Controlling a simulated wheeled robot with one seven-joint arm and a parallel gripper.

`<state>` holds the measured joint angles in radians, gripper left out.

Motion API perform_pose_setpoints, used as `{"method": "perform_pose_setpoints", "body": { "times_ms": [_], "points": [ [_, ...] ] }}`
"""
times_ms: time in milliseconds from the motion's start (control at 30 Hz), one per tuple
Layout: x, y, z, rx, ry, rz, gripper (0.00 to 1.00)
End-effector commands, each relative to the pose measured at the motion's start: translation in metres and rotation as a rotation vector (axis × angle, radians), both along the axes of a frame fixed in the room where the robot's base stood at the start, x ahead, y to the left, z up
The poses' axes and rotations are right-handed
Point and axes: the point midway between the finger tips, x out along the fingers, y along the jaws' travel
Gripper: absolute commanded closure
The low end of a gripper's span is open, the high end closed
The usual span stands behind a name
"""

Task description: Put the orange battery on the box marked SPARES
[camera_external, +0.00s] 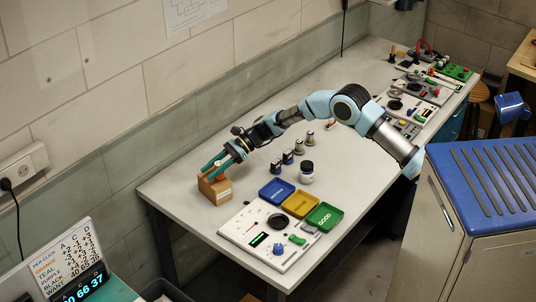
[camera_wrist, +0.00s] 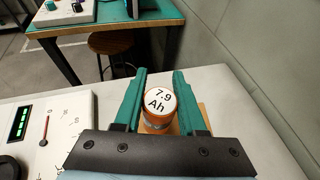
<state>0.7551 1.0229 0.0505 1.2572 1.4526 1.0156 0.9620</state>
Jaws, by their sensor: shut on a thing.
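My gripper (camera_external: 211,167) has teal fingers and is shut on the orange battery (camera_wrist: 159,104). In the wrist view the battery's white top reads "7.9 Ah", and it sits between the two fingers. A wooden box (camera_external: 219,189) with a pale label on its front stands near the bench's left end; its lettering is too small to read. The fingers are at the top of this box. Part of the box (camera_wrist: 203,113) shows beneath the battery in the wrist view. I cannot tell whether the battery touches the box. In the external view the battery is hidden by the fingers.
Blue (camera_external: 277,190), yellow (camera_external: 300,204) and green (camera_external: 325,217) trays lie right of the box. A white panel (camera_external: 240,231) with a dial lies in front. Several small upright cells and a dark-lidded jar (camera_external: 307,173) stand behind the trays. The bench's left corner is bare.

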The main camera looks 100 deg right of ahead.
Motion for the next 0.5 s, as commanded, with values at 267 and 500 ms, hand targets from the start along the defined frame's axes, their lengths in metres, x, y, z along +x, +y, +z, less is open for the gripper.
{"method": "perform_pose_setpoints", "body": {
  "times_ms": [267, 500],
  "points": [
    [0.0, 0.0, -0.02, 0.0, -0.001, 0.0, 1.0],
    [0.0, 0.0, -0.024, 0.0, 0.0, -0.001, 1.0]
  ]
}}
